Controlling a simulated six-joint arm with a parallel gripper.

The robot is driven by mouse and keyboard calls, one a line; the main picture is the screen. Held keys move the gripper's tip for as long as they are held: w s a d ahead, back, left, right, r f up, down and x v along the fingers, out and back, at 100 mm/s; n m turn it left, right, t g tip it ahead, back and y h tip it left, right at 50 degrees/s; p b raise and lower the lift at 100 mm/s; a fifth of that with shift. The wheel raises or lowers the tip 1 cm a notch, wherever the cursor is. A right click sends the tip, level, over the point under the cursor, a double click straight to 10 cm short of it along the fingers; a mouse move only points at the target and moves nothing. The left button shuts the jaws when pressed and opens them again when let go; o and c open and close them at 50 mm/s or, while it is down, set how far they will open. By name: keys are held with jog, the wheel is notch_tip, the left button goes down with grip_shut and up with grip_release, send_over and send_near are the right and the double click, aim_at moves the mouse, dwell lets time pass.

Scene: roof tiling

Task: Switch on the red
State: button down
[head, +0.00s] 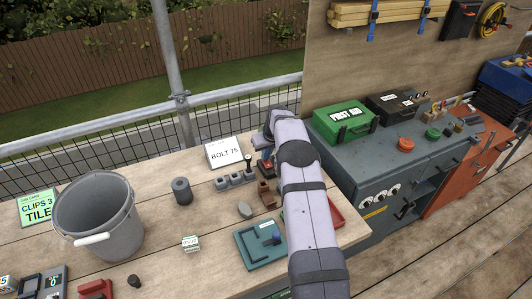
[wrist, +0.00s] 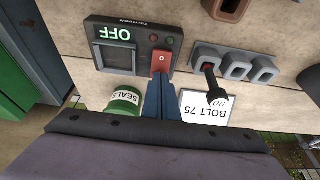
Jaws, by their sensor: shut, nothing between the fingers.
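A dark switch box (wrist: 130,48) shows in the wrist view, upside down, with a lit green "OFF" display (wrist: 112,34). A red rocker switch (wrist: 160,62) marked with "0" sits on the box beside a grey square panel. My gripper (wrist: 160,84) is shut and empty, with its blue-grey fingertips at the edge of the red switch. Whether they touch it I cannot tell. In the head view, the switch box (head: 264,167) shows only partly beside my arm, which hides much of that spot.
A grey block with several sockets and a black lever (wrist: 212,82) stands beside the box. A green SEALS tin (wrist: 124,101) and a BOLT 75 card (head: 225,152) are close by. A grey bucket (head: 97,222) stands at the left. A teal tray (head: 258,246) lies in front.

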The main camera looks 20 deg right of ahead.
jog(key=shift+f, duration=0.1)
dwell(0.3)
jog(key=shift+w+f+b, duration=0.2)
jog(key=shift+f+b, duration=0.25)
jog(key=shift+b, duration=0.35)
jog(key=shift+r, duration=0.15)
jog(key=shift+s, duration=0.15)
jog(key=shift+s, duration=0.75)
